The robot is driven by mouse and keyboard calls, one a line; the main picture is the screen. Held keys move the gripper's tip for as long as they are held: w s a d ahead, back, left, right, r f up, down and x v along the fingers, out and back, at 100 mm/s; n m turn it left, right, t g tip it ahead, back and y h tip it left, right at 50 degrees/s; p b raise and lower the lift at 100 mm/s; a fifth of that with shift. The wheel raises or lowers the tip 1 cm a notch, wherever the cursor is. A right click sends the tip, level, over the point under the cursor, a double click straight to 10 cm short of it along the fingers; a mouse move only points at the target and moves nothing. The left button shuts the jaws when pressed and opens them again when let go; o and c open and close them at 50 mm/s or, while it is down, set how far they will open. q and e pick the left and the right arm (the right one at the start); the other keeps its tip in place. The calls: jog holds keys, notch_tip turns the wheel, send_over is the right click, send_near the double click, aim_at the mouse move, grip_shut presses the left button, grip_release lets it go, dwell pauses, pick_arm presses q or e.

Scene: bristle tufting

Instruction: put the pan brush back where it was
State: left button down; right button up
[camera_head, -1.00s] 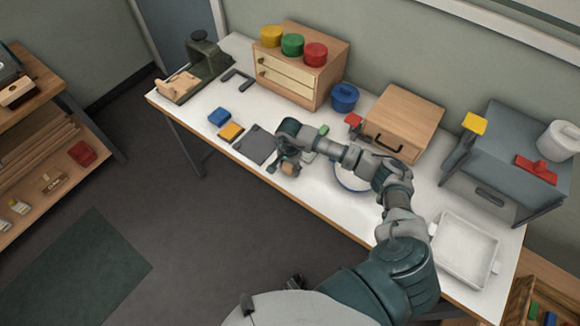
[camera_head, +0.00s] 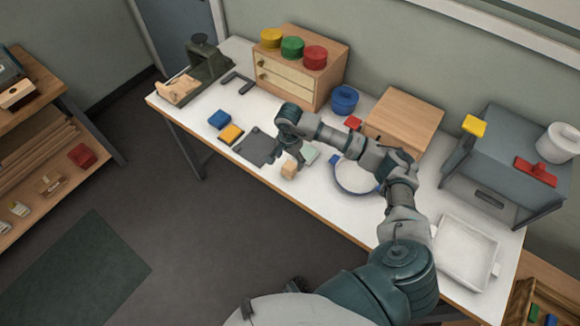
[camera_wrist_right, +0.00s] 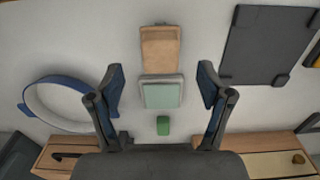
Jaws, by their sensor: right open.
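A tan wooden block (camera_head: 290,170) lies near the table's front edge. Beside it is a pale mint pad in a grey frame (camera_head: 310,153). In the right wrist view the tan block (camera_wrist_right: 161,48) and the mint pad (camera_wrist_right: 161,94) lie end to end. I cannot tell for sure that they are the pan brush and its holder. My right gripper (camera_head: 289,160) is open and empty, close over them. In the wrist view its two fingers (camera_wrist_right: 161,86) stand apart on either side of the pad, touching neither piece. My left gripper is not seen.
A dark grey plate (camera_head: 255,147) lies left of the block, with blue and yellow blocks beyond. A blue-rimmed white round dish (camera_head: 354,180) lies to the right, partly behind my arm. A small green block (camera_wrist_right: 163,125) lies near the pad. A wooden box (camera_head: 404,115) stands behind.

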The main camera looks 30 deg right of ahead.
aim_at(289, 166)
notch_tip(289, 166, up, 5)
jog(key=shift+r, duration=0.1)
jog(key=shift+a, duration=0.1)
dwell(0.5)
